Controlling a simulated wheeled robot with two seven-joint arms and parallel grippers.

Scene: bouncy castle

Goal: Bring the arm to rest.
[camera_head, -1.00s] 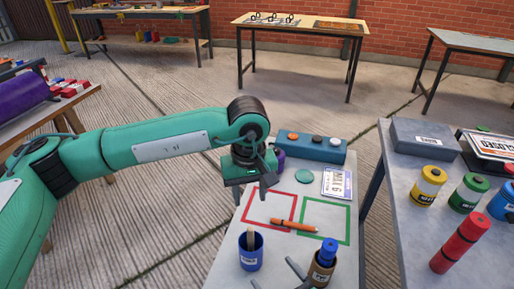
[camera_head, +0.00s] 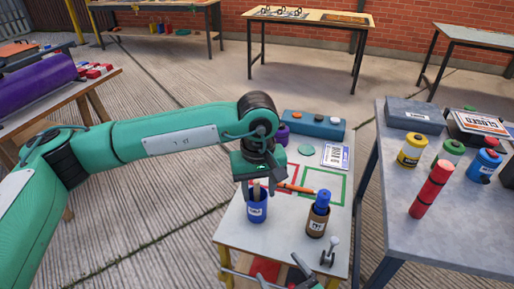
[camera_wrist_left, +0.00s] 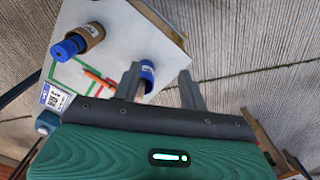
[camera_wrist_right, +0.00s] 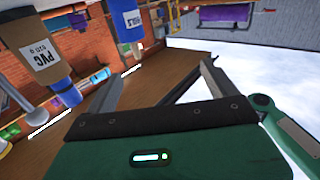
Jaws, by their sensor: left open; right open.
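My left arm (camera_head: 165,141) reaches in from the left over a small white table (camera_head: 240,238). My left gripper (camera_head: 258,192) points down, open, at the blue cup (camera_head: 257,211), overlapping its upper part in the head view. In the left wrist view the cup (camera_wrist_left: 147,75) shows between the spread fingers (camera_wrist_left: 161,70); contact cannot be told. No grasped object is visible. My right gripper (camera_head: 283,272) is low at the table's front edge, partly cut off. Its fingers (camera_wrist_right: 164,70) are spread and empty in the right wrist view.
A brown bottle with a blue cap (camera_head: 318,220) stands right of the cup. An orange tool (camera_head: 295,187) lies across red and green outlines. A blue box (camera_head: 313,125) is behind. A grey table (camera_head: 440,238) on the right holds several cans and a red cylinder (camera_head: 432,189).

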